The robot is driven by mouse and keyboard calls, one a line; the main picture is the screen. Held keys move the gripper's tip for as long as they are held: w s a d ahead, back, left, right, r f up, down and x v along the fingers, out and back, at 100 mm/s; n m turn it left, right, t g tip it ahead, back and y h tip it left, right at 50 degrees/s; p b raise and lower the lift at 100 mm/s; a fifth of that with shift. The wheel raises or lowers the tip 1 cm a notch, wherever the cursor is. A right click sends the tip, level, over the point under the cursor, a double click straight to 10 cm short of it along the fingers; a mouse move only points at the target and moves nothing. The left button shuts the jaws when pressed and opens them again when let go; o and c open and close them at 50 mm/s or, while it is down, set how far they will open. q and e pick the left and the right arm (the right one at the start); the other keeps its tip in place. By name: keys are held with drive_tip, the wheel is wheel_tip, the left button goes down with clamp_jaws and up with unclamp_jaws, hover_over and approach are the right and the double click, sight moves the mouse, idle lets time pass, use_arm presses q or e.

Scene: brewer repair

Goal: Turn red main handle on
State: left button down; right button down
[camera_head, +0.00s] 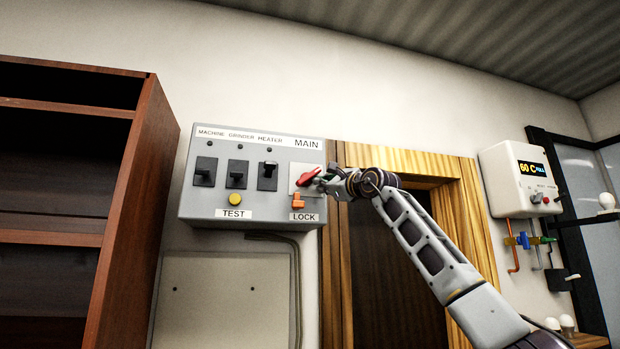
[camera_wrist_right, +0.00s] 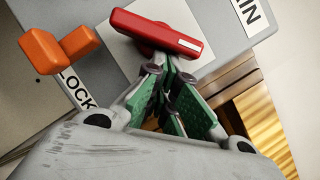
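The red main handle (camera_head: 308,176) sits on a pale plate under the word MAIN, at the right of the grey switch box (camera_head: 215,205). It is tilted, its right end higher in the head view. My right gripper (camera_head: 319,183) is at the handle's right side. In the right wrist view the red handle (camera_wrist_right: 158,32) lies across, just beyond the tips of my right gripper (camera_wrist_right: 171,74). The green-padded fingers come together at their tips, with no thing clearly between them. The tips are at or very near the handle; contact is unclear. My left gripper is out of view.
An orange lock piece (camera_head: 298,201) sits just below the handle; it also shows in the wrist view (camera_wrist_right: 58,48). Black switches (camera_head: 236,174) and a yellow button (camera_head: 235,199) are to the left. A wooden door frame (camera_head: 465,215) stands behind my right arm.

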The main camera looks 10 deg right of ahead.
drive_tip(key=shift+r, duration=0.75)
drive_tip(key=shift+s+d, duration=0.1)
drive_tip(key=shift+d, duration=0.05)
drive_tip(key=shift+s+d+b, duration=0.2)
drive_tip(key=shift+s+d, duration=0.25)
drive_tip(key=shift+d, duration=0.3)
drive_tip(key=shift+s+d+b, duration=0.2)
drive_tip(key=shift+s+d, duration=0.25)
drive_tip(key=shift+d, duration=0.3)
drive_tip(key=s+b, duration=0.5)
drive_tip(key=s, duration=0.3)
drive_tip(key=shift+b, duration=0.3)
idle(0.5)
drive_tip(key=shift+d, duration=0.1)
idle(0.6)
